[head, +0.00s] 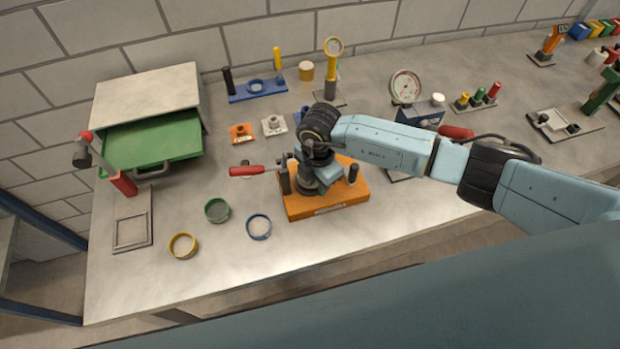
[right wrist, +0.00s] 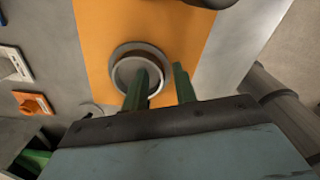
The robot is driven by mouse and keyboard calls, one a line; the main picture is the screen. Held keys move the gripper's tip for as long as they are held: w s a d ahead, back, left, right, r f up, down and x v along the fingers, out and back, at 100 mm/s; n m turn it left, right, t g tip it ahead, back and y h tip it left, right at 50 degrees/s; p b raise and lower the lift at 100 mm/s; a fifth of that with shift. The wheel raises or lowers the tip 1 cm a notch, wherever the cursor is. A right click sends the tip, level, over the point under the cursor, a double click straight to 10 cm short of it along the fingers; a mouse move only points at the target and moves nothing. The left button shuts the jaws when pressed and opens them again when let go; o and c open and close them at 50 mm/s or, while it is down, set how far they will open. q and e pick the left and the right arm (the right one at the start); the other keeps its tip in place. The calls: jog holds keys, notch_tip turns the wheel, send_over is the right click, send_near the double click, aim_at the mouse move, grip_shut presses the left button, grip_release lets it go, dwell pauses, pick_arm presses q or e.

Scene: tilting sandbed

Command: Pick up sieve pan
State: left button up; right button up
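The sieve pan appears to be the round grey metal dish (right wrist: 126,72) on the orange block (right wrist: 100,35) in the right wrist view. In the head view my right arm and gripper mostly hide it above the orange block (head: 338,207). My right gripper (right wrist: 161,70) is open, with its two green fingers apart. In the right wrist view one finger overlaps the dish's inside and the other is just right of its rim. I cannot tell whether they touch it. In the head view the right gripper (head: 318,187) is low over the block. My left gripper is out of view.
Yellow (head: 183,257), green (head: 217,220) and blue (head: 258,237) ring sieves lie left of the block. Dark posts (head: 353,173) rise from the block. A red-handled part (head: 247,171) is beside it. A box with a green drawer (head: 150,145) stands far left. The front table strip is clear.

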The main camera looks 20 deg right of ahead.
grip_shut()
